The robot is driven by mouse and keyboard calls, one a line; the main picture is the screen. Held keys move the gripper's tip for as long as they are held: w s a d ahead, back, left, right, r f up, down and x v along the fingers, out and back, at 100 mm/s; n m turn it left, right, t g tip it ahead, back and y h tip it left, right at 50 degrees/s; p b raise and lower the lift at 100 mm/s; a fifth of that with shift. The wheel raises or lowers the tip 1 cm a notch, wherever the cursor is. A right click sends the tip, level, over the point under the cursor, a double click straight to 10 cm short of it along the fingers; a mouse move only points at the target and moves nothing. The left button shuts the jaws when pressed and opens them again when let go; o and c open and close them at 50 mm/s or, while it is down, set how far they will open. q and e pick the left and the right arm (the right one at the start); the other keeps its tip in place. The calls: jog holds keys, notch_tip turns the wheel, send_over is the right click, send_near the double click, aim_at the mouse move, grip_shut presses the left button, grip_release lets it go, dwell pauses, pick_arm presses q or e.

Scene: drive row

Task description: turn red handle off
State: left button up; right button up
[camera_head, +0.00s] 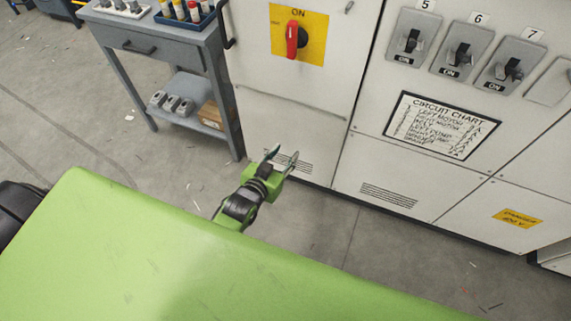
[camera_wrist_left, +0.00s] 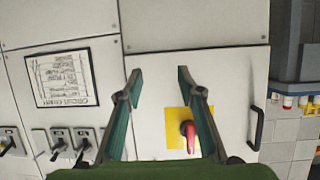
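The red handle (camera_head: 292,40) sits on a yellow plate (camera_head: 314,48) on a pale cabinet door, with its long side upright and the word ON above it. It also shows in the left wrist view (camera_wrist_left: 188,132), low between the fingers, where the scene looks upside down. My left gripper (camera_head: 281,154) is in front of the cabinet, well below the handle in the picture and apart from it. Its two fingers (camera_wrist_left: 159,74) are spread with nothing between them. My right gripper is in neither view.
Three grey switches (camera_head: 460,57) marked ON stand right of the handle, above a circuit chart (camera_head: 441,125). A grey workbench (camera_head: 165,43) with bottles in a blue tray (camera_head: 186,17) stands left of the cabinet. A door pull (camera_head: 227,25) juts out near the plate. The floor before the cabinet is mostly clear.

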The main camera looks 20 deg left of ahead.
pick_arm(q)
jog(key=shift+s+d+f, duration=0.15)
jog(key=shift+s+f, duration=0.3)
jog(key=shift+f, duration=0.35)
